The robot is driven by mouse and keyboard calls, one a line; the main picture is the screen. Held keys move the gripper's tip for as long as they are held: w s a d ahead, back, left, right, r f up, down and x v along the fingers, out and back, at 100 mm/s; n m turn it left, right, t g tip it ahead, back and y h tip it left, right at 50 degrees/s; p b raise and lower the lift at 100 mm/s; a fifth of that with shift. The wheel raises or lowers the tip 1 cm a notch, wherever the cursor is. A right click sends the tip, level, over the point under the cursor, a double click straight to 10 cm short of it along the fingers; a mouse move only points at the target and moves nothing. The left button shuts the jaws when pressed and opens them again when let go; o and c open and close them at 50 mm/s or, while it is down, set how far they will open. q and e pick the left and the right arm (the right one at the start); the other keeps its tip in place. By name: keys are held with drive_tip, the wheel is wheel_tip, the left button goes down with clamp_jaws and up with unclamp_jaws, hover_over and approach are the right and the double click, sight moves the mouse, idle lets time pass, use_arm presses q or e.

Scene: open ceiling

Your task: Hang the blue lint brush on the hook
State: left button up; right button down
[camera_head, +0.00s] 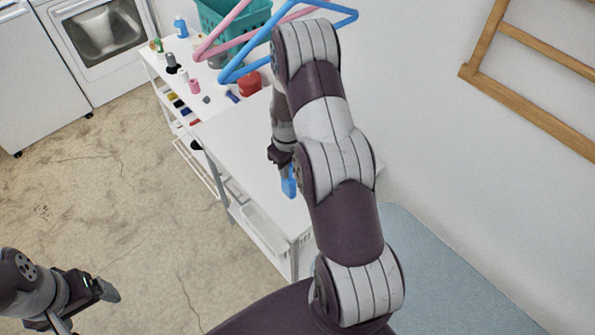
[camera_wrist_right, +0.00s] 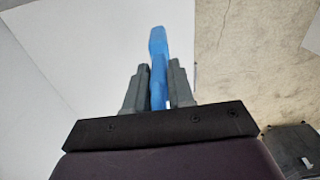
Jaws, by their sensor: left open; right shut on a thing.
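The blue lint brush (camera_head: 289,183) is in my right gripper (camera_head: 284,165), above the white table. In the right wrist view, the brush (camera_wrist_right: 158,60) stands upright between the two grey fingers of the right gripper (camera_wrist_right: 159,85), which are shut on it. My right arm hides part of the table around it. My left gripper (camera_head: 90,305) is open and empty at the lower left, over the floor. I cannot pick out the hook in either view.
The white table (camera_head: 240,135) has bare room beside the right arm. A teal basket (camera_head: 232,14), a red container (camera_head: 250,84) and several small items stand at its far end. A wooden rack (camera_head: 535,42) is on the right wall.

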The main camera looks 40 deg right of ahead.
drive_tip(key=d+f+p, duration=0.2)
drive_tip(key=d+f, duration=0.1)
drive_tip(key=f, duration=0.3)
drive_tip(key=shift+w+d, duration=0.3)
drive_tip(key=shift+w, duration=0.05)
drive_tip(key=shift+f, duration=0.2)
drive_tip(key=c, duration=1)
unclamp_jaws()
drive_tip(key=shift+r, duration=0.1)
drive_tip(key=shift+o, duration=0.2)
